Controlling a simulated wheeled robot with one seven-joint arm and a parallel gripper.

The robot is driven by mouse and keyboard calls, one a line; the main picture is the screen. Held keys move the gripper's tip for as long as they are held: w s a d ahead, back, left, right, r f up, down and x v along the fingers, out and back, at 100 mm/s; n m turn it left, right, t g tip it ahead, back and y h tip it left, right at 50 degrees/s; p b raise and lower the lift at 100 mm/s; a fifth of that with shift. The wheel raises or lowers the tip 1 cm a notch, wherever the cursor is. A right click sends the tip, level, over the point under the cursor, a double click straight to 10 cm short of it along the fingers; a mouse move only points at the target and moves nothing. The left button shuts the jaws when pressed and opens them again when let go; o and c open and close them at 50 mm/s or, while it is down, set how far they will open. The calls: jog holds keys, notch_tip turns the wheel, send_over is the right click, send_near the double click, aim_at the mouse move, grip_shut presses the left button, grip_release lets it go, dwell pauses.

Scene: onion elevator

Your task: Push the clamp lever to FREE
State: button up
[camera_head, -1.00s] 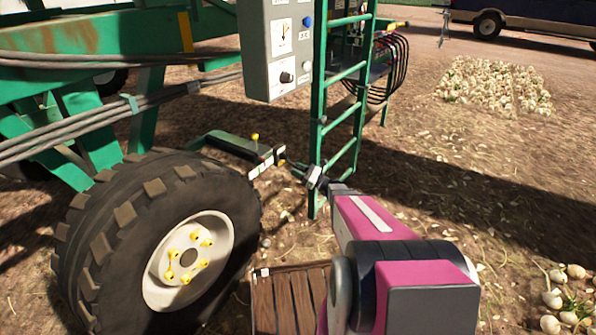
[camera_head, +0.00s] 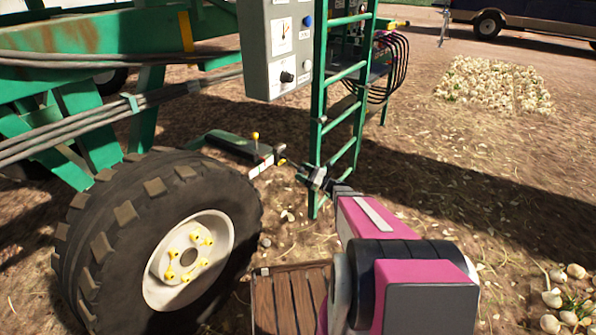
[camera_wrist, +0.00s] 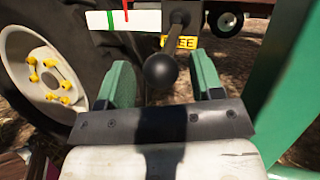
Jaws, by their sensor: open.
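A dark lever with a round black knob (camera_wrist: 160,70) shows in the wrist view. Its rod runs up from the knob and partly covers a yellow label (camera_wrist: 180,42), of which the letters "EE" can be read. My gripper (camera_wrist: 162,80) is open, with one green finger on each side of the knob and a gap to both. In the head view my gripper (camera_head: 296,167) is at the end of the beam by the ladder; the lever is too small to make out clearly there. A white plate (camera_wrist: 125,20) with red and green marks is left of the lever.
A large tyre (camera_head: 150,240) stands left of my arm. A small yellow-knobbed lever (camera_head: 255,137) stands on the green beam. Open ground lies to the right.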

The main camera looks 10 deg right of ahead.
jog(key=v, duration=0.8)
jog(key=shift+s+f, duration=0.1)
